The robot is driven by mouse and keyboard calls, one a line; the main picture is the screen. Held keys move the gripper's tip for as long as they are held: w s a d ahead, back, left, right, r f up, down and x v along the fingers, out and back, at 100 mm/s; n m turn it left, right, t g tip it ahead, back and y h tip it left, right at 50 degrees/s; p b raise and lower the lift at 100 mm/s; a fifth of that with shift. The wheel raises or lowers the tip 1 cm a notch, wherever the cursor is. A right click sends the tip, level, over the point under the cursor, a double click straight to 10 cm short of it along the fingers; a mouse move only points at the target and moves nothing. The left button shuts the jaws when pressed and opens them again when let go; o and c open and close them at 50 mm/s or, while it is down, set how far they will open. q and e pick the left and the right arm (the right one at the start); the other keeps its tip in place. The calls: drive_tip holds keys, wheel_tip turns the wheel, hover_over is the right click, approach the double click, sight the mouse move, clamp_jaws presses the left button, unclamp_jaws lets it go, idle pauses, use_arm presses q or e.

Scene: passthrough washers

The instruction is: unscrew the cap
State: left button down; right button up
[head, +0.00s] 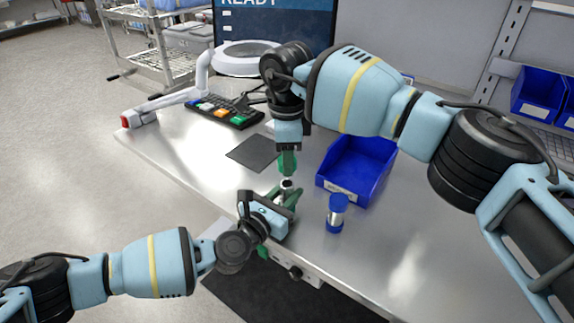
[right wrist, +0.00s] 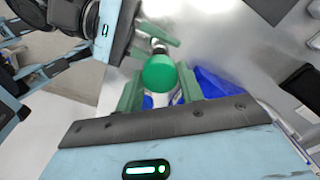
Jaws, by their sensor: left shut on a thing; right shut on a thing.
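A green round cap (right wrist: 160,73) sits between the two green fingers of my right gripper (head: 288,167), which is shut on it from above. My left gripper (head: 288,194) comes in low from the left and is shut on a small silvery container (head: 287,184) just under the right gripper, over the table's front part. The container also shows beyond the cap in the right wrist view (right wrist: 158,46), between the left fingers. The cap and container are in line. Whether their threads are still joined is hidden by the fingers and cap.
A capped blue and silver container (head: 337,213) stands upright on the metal table (head: 420,215), right of the grippers. An open blue bin (head: 345,190) is behind it. A dark mat (head: 252,152) and a colourful keypad (head: 222,113) lie left and back. The table's right side is clear.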

use_arm(q)
drive_tip(key=c, duration=1)
unclamp_jaws()
drive_tip(key=v, duration=1.2)
